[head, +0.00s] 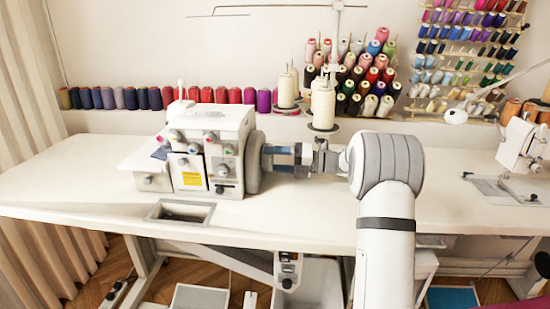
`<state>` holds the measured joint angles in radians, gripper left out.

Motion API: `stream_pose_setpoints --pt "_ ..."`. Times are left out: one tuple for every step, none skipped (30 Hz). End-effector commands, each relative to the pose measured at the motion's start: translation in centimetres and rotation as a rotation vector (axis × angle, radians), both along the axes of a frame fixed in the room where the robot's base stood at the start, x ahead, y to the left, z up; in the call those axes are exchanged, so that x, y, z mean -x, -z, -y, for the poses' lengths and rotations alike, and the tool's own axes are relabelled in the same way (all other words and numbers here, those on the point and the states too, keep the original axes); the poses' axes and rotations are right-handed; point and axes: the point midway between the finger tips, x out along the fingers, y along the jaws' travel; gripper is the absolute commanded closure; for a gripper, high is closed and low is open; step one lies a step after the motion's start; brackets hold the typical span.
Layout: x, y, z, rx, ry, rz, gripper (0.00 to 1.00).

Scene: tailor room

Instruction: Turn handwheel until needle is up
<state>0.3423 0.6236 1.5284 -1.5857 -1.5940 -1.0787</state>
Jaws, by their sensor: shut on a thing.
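A white sewing machine, an overlock type with coloured dials (208,145), stands on the white table at left centre. Its grey round handwheel (254,162) is on the machine's right side. My gripper (272,158) reaches in from the right, level with the wheel, and is shut on the handwheel at its right face. The fingers are small in view and partly merge with the wheel. The needle is not discernible; the needle area at the machine's left front is too small to make out.
The white table (75,180) has a rectangular cutout (181,212) in front of the machine. Thread cones (322,104) on a stand rise behind my arm. A second sewing machine (524,145) stands at far right. The table's left part is clear.

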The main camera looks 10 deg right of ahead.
Motion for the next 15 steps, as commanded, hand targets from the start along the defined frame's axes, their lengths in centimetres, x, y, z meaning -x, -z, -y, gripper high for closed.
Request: stream_pose_setpoints --pt "0.02 -0.24 -0.01 -0.011 0.0 -0.036 0.51" --pt "0.02 -0.28 -0.02 -0.018 0.0 -0.058 0.51" --pt "0.03 -0.33 -0.02 -0.028 0.0 -0.091 0.51" --pt "0.03 -0.38 -0.02 -0.036 0.0 -0.116 0.51" --pt "0.04 -0.42 -0.03 -0.045 0.0 -0.142 0.51" --pt "0.05 -0.48 -0.04 -0.056 0.0 -0.177 0.51" --pt "0.05 -0.51 -0.04 -0.065 0.0 -0.204 0.51" --pt "0.05 -0.53 -0.04 -0.074 0.0 -0.231 0.51" --pt "0.06 -0.55 -0.05 -0.086 0.0 -0.269 0.51" --pt "0.06 -0.56 -0.05 -0.095 0.0 -0.296 0.51" --pt "0.07 -0.57 -0.05 -0.104 0.0 -0.324 0.51" --pt "0.08 -0.6 -0.06 -0.116 -0.001 -0.36 0.51" --pt "0.08 -0.62 -0.07 -0.124 -0.001 -0.386 0.51" --pt "0.09 -0.66 -0.07 -0.133 -0.001 -0.414 0.51" --pt "0.09 -0.69 -0.07 -0.145 -0.001 -0.45 0.51"
